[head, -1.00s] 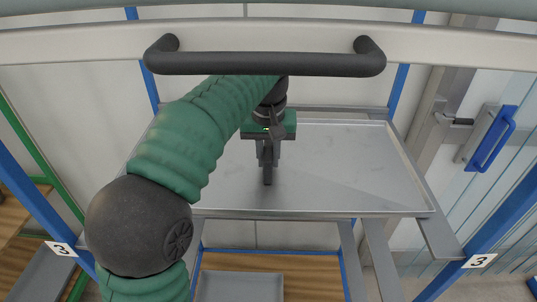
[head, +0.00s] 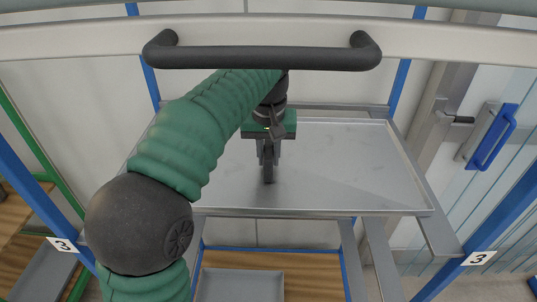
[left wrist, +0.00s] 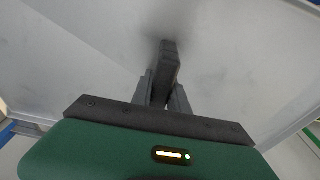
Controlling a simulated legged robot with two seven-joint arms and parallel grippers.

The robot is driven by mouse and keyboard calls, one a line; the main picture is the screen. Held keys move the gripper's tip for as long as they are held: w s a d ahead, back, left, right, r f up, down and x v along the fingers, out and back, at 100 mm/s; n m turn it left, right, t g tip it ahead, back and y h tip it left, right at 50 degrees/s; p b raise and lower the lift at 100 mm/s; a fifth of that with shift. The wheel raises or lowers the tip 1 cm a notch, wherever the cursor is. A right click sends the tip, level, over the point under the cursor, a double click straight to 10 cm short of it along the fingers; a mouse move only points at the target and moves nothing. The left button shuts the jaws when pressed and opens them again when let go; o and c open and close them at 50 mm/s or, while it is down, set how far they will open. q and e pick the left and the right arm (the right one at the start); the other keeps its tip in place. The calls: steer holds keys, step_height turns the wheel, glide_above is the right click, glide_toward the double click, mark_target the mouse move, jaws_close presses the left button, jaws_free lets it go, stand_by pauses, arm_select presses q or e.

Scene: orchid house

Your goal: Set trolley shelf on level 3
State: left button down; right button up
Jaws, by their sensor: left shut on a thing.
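The trolley shelf (head: 350,165) is a flat grey metal tray with a raised rim. It looks level in the head view and spans between the blue posts. My left gripper (head: 268,165) reaches down over its left-middle part, shut on a dark upright grip. In the left wrist view the dark grip (left wrist: 168,62) stands between the fingers against the grey shelf surface (left wrist: 240,70). White labels reading 3 are on the left post (head: 62,246) and the right post (head: 479,258). Whether the shelf rests on its side rails is unclear. My right gripper is in neither view.
A black bar handle (head: 262,56) on a pale beam crosses above my left arm. Metal side rails (head: 440,237) run by the shelf. Below are a wooden deck (head: 300,265) and a grey tray (head: 240,286). A door with a blue handle (head: 491,137) is at the right.

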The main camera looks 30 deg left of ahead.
arm_select(q)
steer(key=shift+d+f, duration=0.15)
steer(key=shift+f, duration=0.1)
steer(key=c, duration=1.2)
jaws_free()
